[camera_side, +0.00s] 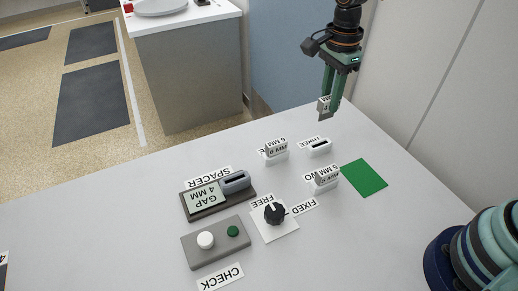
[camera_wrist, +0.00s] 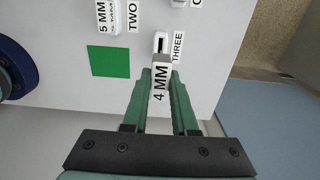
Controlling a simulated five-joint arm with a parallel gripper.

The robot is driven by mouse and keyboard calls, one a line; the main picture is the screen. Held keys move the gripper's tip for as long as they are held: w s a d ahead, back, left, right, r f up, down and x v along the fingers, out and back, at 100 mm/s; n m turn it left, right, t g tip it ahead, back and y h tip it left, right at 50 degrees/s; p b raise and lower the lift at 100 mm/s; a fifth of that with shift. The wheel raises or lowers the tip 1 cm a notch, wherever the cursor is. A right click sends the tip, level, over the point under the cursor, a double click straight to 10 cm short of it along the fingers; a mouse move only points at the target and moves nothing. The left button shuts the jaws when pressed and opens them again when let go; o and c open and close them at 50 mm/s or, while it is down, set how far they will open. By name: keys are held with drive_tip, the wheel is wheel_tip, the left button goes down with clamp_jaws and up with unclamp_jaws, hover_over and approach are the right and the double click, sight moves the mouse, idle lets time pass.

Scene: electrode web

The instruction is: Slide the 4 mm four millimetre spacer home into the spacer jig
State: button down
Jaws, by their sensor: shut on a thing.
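My gripper (camera_side: 331,101) is shut on the 4 mm spacer (camera_side: 324,106) and holds it above the far right part of the table. In the wrist view the spacer (camera_wrist: 160,84) sits between the two green fingers, its "4 MM" label readable. The spacer jig (camera_side: 236,182) is a grey block with a dark slot, on a dark base beside a "GAP 4 MM" panel and a "SPACER" label. The slot looks empty. The jig is well to the left of my gripper and nearer the camera, and out of the wrist view.
Holder THREE (camera_side: 319,147) has an empty slot. The 6 mm spacer (camera_side: 277,149) and 5 mm spacer (camera_side: 326,176) stand in holders. A green patch (camera_side: 364,178), a FREE/FIXED knob (camera_side: 274,213) and a CHECK box (camera_side: 215,242) with a white button are on the table.

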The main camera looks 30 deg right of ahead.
sight(330, 97)
wheel_tip(330, 97, up, 6)
drive_tip(key=shift+f, duration=0.2)
drive_tip(key=s+a, duration=0.2)
drive_tip(key=a, duration=2.2)
drive_tip(key=f, duration=0.5)
drive_tip(key=shift+w+f, duration=0.25)
drive_tip(key=shift+f, duration=0.1)
drive_tip(key=shift+f, duration=2.8)
drive_tip(key=shift+f, duration=1.95)
